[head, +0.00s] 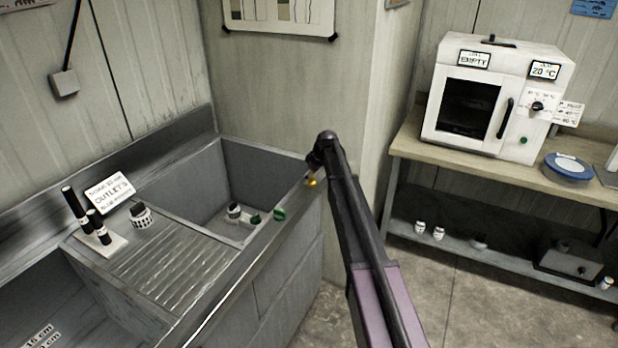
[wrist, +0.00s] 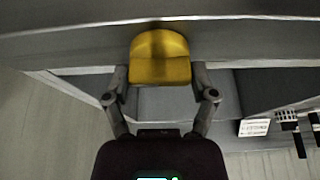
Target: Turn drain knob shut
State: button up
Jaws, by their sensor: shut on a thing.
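A yellow knob (wrist: 160,60) sits at the edge of the metal sink unit in the wrist view, its rounded top toward the grey rim. In the head view only a small part of the yellow knob (head: 311,183) shows below the end of my arm. My gripper (wrist: 160,76) is shut on the yellow knob, one finger at each side. A green knob (head: 280,213) sits on the front rim of the sink, left of the yellow one, and is apart from my gripper. My fingers are mostly hidden in the head view.
The sink basin (head: 268,160) holds a small dark fitting and green piece. Left of it are a ribbed drainboard (head: 165,270), an OUTLETS sign (head: 109,194) and dark cylinders on a stand. A bench with a white oven (head: 490,100) stands right; floor lies between.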

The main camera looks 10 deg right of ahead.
jog(key=shift+m, duration=0.4)
jog(key=m+t+h, duration=0.1)
jog(key=m, duration=0.2)
jog(key=shift+m, duration=0.3)
jog(key=m+t+h, duration=0.1)
jog(key=m, duration=0.3)
jog(key=shift+h, duration=0.4)
jog(key=m+h, duration=0.1)
jog(key=m, duration=0.1)
jog(key=m+h, duration=0.1)
jog(key=m, duration=0.2)
jog(key=shift+m, duration=0.3)
jog(key=shift+m+g+h, duration=0.5)
jog(key=shift+m+h, duration=0.2)
jog(key=shift+m, duration=1.3)
jog(key=o, duration=1)
jog(key=shift+o, duration=0.2)
